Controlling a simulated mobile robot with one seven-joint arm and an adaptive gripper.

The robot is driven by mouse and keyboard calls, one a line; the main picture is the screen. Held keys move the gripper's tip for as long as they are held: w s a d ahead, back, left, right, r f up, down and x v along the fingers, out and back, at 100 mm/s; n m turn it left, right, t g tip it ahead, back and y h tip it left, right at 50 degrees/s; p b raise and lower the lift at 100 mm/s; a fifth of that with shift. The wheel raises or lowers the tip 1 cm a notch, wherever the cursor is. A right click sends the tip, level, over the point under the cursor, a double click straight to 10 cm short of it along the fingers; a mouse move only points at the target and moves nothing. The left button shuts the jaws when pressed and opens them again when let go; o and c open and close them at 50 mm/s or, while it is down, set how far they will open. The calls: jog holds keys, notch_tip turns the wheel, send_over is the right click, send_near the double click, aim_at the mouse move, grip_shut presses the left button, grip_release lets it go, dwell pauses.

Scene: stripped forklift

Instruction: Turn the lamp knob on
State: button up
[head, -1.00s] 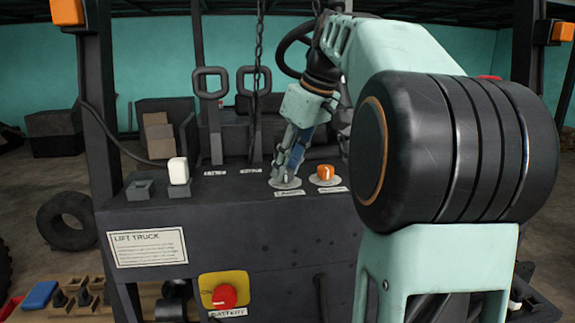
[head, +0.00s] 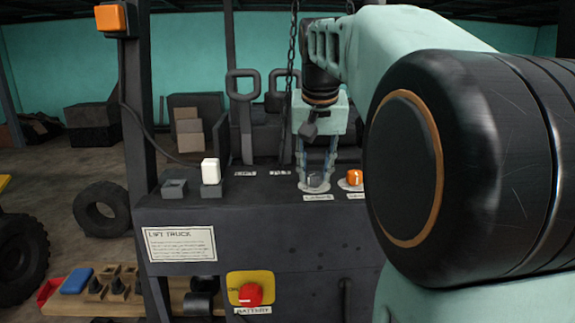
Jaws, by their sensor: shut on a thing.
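The lamp knob (head: 314,179) is a small grey knob on a pale round plate, on top of the dark forklift console. A white label (head: 317,197) lies in front of it. My gripper (head: 314,176) points down over the knob, with a finger on each side, and is shut on it. The fingers partly cover the knob, so I cannot tell which way it is turned.
An orange knob (head: 354,178) stands close to the right, partly behind my arm. Two levers (head: 241,100) and a hanging chain (head: 289,80) rise behind. A white switch (head: 210,171) is at left; a red battery knob (head: 250,294) is below.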

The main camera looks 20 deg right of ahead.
jog(key=shift+m, duration=0.8)
jog(key=shift+h+p, duration=0.3)
jog(key=o, duration=1.2)
jog(key=shift+c, duration=0.2)
jog(key=v, duration=1.2)
jog(key=shift+w, duration=0.2)
